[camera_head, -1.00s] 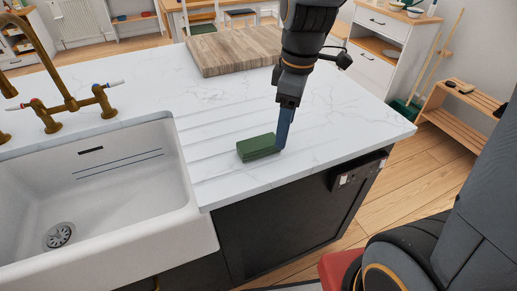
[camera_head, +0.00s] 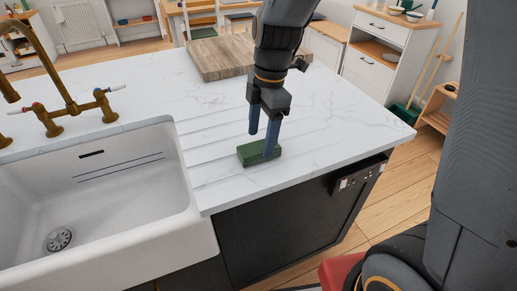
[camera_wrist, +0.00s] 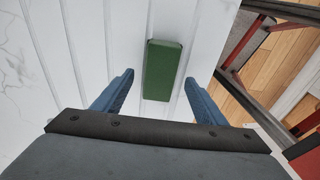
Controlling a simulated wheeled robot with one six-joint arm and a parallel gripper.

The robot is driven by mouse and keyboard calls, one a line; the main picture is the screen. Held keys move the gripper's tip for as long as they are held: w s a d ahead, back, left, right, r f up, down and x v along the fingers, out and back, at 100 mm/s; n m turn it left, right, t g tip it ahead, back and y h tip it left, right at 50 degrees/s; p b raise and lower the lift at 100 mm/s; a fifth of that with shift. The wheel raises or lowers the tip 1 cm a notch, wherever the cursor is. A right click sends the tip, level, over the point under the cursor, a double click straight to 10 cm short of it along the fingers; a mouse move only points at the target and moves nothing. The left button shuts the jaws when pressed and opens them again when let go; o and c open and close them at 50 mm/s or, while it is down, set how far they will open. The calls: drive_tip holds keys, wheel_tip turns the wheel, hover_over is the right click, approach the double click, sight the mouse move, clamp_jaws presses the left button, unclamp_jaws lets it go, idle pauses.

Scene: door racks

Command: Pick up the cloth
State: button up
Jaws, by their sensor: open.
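The cloth (camera_head: 252,154) is a green, folded, block-like piece lying on the white counter's grooved drainer, right of the sink. In the wrist view the cloth (camera_wrist: 162,69) lies ahead of my gripper, between the lines of the two fingers. My gripper (camera_head: 262,143) points down at the cloth with its two blue fingers apart. One finger reaches down by the cloth's right end and the other is behind it. In the wrist view my gripper (camera_wrist: 160,92) is open and empty. Whether a finger touches the cloth I cannot tell.
A white sink (camera_head: 95,190) with a brass tap (camera_head: 65,95) is left of the cloth. A wooden board (camera_head: 222,56) lies at the back of the counter (camera_head: 330,115). The counter's front edge is close to the cloth. The counter right of the cloth is clear.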

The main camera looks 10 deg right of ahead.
sight(260, 147)
drive_tip(key=shift+a+f, duration=0.15)
drive_tip(key=shift+f, duration=1)
drive_tip(key=c, duration=1.2)
drive_tip(key=shift+r, duration=0.1)
wheel_tip(260, 147, up, 10)
drive_tip(key=shift+f+b, duration=0.1)
drive_tip(key=shift+b, duration=0.7)
